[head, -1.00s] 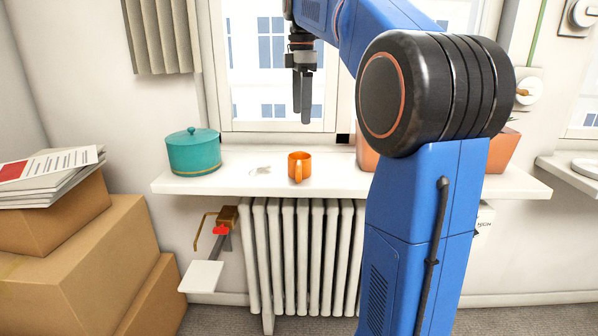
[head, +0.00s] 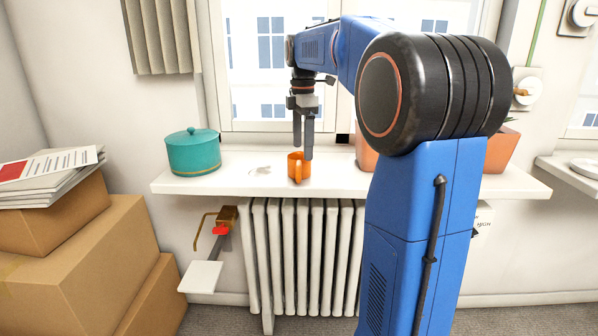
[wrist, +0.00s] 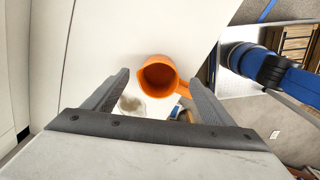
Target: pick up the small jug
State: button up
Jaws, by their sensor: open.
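The small jug (head: 298,169) is orange and stands upright on the white window sill, its handle towards the camera in the head view. In the wrist view I look down into the open top of the jug (wrist: 158,76), with its handle at the lower right. My gripper (head: 303,152) is open and points down just above the jug, its right fingertip overlapping the jug's rim in the head view. In the wrist view the two fingers (wrist: 162,80) stand apart with the jug beyond and between their tips. I cannot tell whether a finger touches it.
A teal lidded pot (head: 193,152) stands to the left on the sill (head: 235,184). A small pale mark or item (head: 260,170) lies between pot and jug. Terracotta planters (head: 500,150) are at the right. A radiator (head: 300,250) is below, and stacked boxes (head: 80,250) stand left.

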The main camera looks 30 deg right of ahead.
jog(key=shift+a+f, duration=0.2)
jog(key=shift+f, duration=2.65)
jog(key=c, duration=1.2)
